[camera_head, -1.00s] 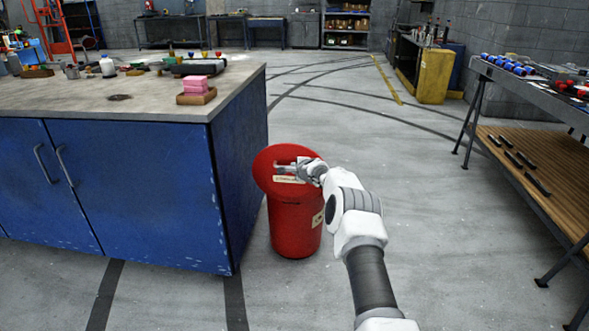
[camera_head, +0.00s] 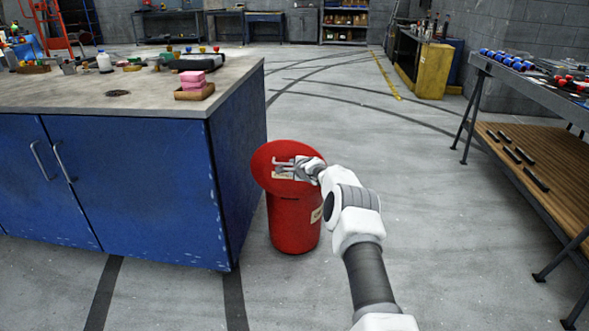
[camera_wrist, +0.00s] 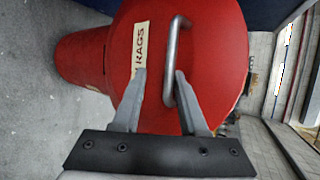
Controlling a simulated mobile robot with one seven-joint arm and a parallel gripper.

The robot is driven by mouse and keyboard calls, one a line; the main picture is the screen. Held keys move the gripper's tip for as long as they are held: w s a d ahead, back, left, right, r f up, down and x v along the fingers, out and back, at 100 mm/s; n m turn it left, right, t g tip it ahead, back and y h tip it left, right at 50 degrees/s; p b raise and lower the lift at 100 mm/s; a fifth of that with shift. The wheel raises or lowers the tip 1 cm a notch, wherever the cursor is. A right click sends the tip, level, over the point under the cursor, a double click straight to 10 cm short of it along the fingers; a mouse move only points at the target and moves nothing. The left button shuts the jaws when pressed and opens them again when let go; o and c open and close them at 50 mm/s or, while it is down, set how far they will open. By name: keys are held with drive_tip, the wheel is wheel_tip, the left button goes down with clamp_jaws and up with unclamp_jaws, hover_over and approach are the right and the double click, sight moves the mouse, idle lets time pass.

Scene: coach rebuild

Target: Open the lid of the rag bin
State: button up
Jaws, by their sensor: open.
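The red rag bin (camera_head: 293,228) stands on the floor beside the blue cabinet. Its round red lid (camera_head: 262,165) looks tilted, with its top face toward the head camera. In the wrist view the lid (camera_wrist: 215,60) carries a "RAGS" label (camera_wrist: 141,48) and a metal bar handle (camera_wrist: 174,45). My gripper (camera_head: 279,168) is at the lid. In the wrist view its fingers (camera_wrist: 160,72) are apart, with the lower part of the handle between them, nearer the right finger. I cannot tell whether a finger touches it.
The blue cabinet (camera_head: 150,190) with a cluttered worktop (camera_head: 60,92) is close on the bin's left. A metal bench with a wooden lower shelf (camera_head: 545,175) stands at the right. The floor between bin and bench is clear apart from my arm.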

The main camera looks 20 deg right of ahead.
drive_tip(key=p+v, duration=0.2)
drive_tip(key=v, duration=1.5)
drive_tip(key=shift+r, duration=0.15)
drive_tip(key=shift+s, duration=0.15)
